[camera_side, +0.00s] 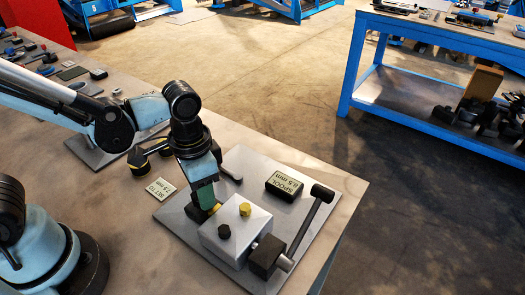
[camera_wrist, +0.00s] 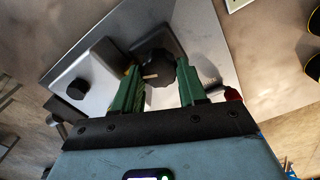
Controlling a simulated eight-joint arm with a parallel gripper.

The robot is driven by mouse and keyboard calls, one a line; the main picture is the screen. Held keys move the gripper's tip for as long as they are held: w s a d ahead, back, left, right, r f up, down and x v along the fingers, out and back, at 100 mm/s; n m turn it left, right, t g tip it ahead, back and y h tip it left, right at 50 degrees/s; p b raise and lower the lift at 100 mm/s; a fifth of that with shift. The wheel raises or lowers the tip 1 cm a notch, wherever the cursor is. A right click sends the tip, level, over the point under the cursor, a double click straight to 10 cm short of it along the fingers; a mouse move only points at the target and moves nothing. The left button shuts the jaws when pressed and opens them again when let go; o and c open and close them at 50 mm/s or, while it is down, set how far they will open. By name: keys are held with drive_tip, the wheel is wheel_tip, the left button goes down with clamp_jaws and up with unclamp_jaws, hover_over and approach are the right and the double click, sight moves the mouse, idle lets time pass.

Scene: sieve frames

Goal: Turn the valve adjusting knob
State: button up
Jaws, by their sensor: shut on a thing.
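The valve adjusting knob (camera_wrist: 157,66) is black and ribbed with a pale pointer line, and stands at the top middle of the wrist view. My gripper (camera_wrist: 160,80) has its two green fingers on either side of it, shut on it. In the side view my gripper (camera_side: 209,205) reaches down at the left side of the silver valve block (camera_side: 237,243), and its fingers mostly hide the knob there. A dark display (camera_side: 287,184) behind the block reads SPOOL, about 8.5 mm. A pale card (camera_side: 160,188) reads SET TO and appears to say 7.5 mm.
The block sits on a grey plate (camera_side: 335,190) near the bench corner. A black lever (camera_side: 306,222) rises at its right. A black cap (camera_side: 225,231) and a yellow cap (camera_side: 245,208) top the block. Black-and-yellow parts (camera_side: 138,162) lie left of the plate.

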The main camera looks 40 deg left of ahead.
drive_tip(key=shift+n, duration=0.3)
drive_tip(key=o, duration=1.1)
drive_tip(key=shift+c, duration=0.2)
drive_tip(key=shift+r, duration=0.1)
wheel_tip(320, 180, up, 10)
